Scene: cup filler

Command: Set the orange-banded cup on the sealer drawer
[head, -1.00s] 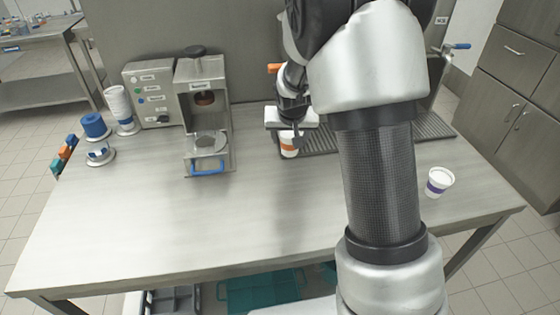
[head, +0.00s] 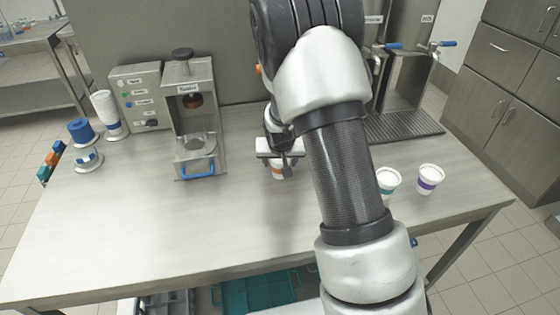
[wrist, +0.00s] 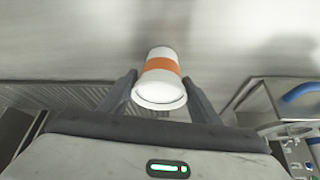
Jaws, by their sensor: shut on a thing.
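The orange-banded cup (wrist: 160,75) is white with an orange band and sits between the two fingers of my gripper (wrist: 160,98) in the wrist view. My gripper is shut on it. In the head view the cup (head: 278,171) shows below my gripper (head: 281,157), partly hidden by it, over the bench right of the sealer. I cannot tell whether its base touches the bench. The sealer (head: 190,100) stands at the back left of the bench. Its drawer (head: 194,152), with a blue handle (head: 197,172), is pulled out and shows no cup on it.
A teal-banded cup (head: 388,182) and a purple-banded cup (head: 431,178) stand at the right of the bench. A control box (head: 139,96), a cup stack (head: 107,113) and a blue roll (head: 81,130) stand left of the sealer. A drip grate (head: 405,123) lies behind my arm. The front middle is clear.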

